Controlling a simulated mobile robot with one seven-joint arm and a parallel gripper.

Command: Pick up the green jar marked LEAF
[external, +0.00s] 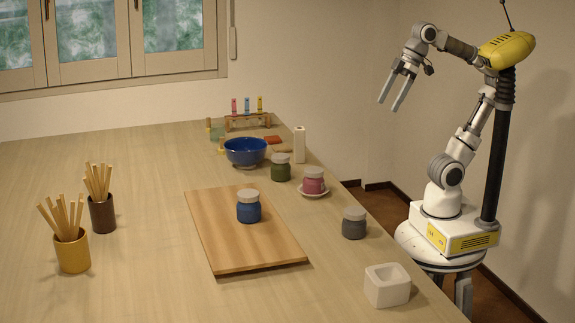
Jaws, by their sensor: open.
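The green jar (280,168) has a pale lid and stands upright on the table, just in front of and to the right of a blue bowl. Its marking is too small to read. My gripper (390,104) is open and empty. It is raised in the air at the right, beyond the table's right edge, above the jars and well apart from the green jar. Its two fingers point down and to the left.
A pink jar (313,181) on a saucer (326,194) stands close right of the green jar. The blue bowl (245,150) and a white cylinder (299,145) are behind. A blue jar (248,206) stands on a wooden board (240,256); a grey jar (354,223) and white block-shaped pot (387,285) are nearer.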

